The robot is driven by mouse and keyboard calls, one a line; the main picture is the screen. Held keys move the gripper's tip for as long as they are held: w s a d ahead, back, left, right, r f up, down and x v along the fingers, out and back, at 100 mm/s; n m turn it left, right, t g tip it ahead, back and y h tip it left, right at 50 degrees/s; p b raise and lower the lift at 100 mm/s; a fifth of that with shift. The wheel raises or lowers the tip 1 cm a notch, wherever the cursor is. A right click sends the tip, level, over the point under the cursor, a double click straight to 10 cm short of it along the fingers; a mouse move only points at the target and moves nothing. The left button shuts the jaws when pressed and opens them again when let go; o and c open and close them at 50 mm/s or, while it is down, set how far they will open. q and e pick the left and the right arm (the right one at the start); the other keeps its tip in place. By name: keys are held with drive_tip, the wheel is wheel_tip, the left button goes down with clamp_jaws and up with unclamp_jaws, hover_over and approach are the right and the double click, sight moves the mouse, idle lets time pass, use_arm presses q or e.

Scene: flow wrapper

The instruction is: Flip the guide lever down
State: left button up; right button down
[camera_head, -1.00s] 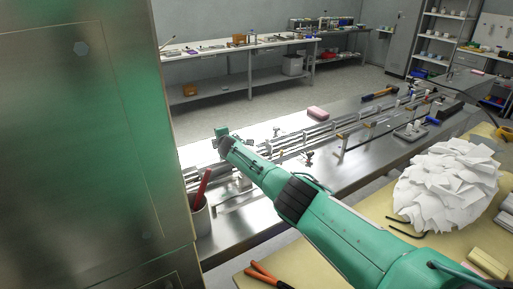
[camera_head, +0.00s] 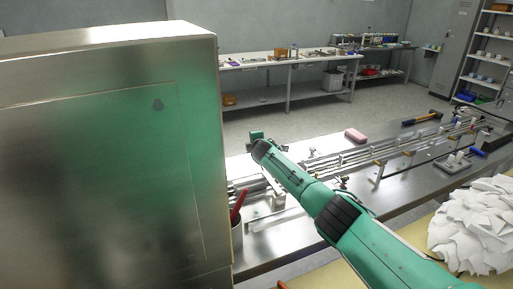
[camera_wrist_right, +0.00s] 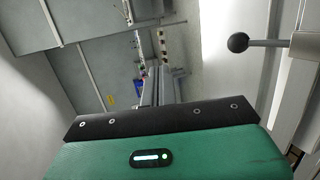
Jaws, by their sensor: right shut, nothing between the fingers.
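A lever with a black ball knob (camera_wrist_right: 238,42) on a thin metal rod shows at the upper right of the right wrist view. Its rod runs sideways into a pale block (camera_wrist_right: 305,46); I take it to be the guide lever. My right gripper (camera_wrist_right: 162,118) shows there as a dark bar in front of its green housing, with the knob apart from it, above and to the right. It is shut and empty. In the head view my right arm reaches over the machine's rails, and its green end (camera_head: 257,136) is beside the steel cabinet. The lever cannot be made out there. My left gripper is out of view.
The large steel cabinet (camera_head: 110,170) blocks the left side. A cup (camera_head: 237,235) with red-handled tools stands by its edge. A pink block (camera_head: 355,135) lies beyond the rails (camera_head: 370,152). A white paper pile (camera_head: 475,225) sits at the right.

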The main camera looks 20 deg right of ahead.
wheel_tip(320, 180, up, 6)
drive_tip(key=a, duration=0.1)
drive_tip(key=shift+s+r+b, duration=0.15)
drive_tip(key=shift+r+b, duration=0.1)
drive_tip(key=shift+b, duration=0.05)
drive_tip(key=shift+a, duration=0.1)
